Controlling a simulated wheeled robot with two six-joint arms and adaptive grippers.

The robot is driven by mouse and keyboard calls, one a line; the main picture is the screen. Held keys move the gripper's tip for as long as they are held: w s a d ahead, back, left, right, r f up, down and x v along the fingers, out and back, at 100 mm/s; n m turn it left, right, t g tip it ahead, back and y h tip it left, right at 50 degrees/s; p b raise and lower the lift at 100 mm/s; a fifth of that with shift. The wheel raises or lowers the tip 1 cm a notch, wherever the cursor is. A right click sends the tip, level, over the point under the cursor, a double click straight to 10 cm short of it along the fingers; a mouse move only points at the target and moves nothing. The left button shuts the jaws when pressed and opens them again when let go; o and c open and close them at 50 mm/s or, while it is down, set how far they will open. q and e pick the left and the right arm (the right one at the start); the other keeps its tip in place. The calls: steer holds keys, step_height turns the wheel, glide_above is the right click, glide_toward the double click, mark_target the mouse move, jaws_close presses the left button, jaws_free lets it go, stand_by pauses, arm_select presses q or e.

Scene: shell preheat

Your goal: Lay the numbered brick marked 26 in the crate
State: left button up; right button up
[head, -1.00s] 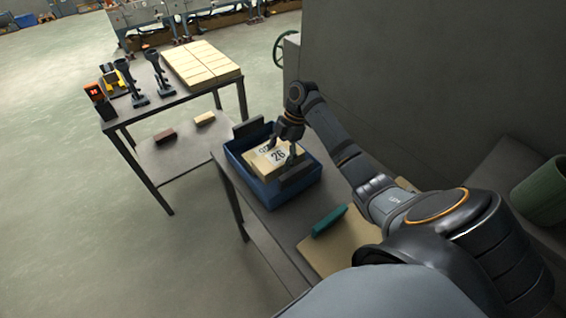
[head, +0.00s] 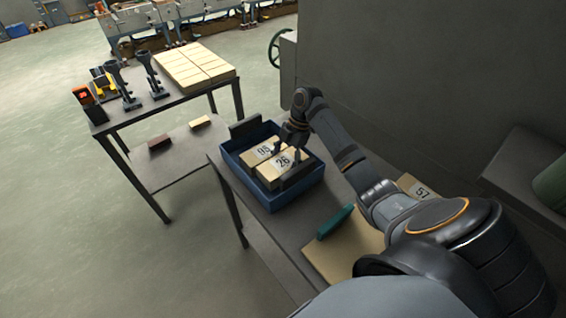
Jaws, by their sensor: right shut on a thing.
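Whether the brick rests on the crate floor cannot be told. Another tan brick, apparently marked 05 (head: 263,150), lies beside it in the crate. My left gripper is not in view.
The crate stands on a dark table (head: 285,232). A brick marked 57 (head: 418,191) shows behind my right arm. A second table (head: 150,118) holds pale bricks (head: 195,66) and tools.

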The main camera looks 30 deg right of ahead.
steer(key=shift+w+a+f, duration=0.1)
steer(key=shift+f, duration=0.05)
steer(key=shift+w+a+f, duration=0.1)
steer(key=shift+a+f, duration=0.05)
steer(key=o, duration=1.1)
steer(key=shift+o, duration=0.5)
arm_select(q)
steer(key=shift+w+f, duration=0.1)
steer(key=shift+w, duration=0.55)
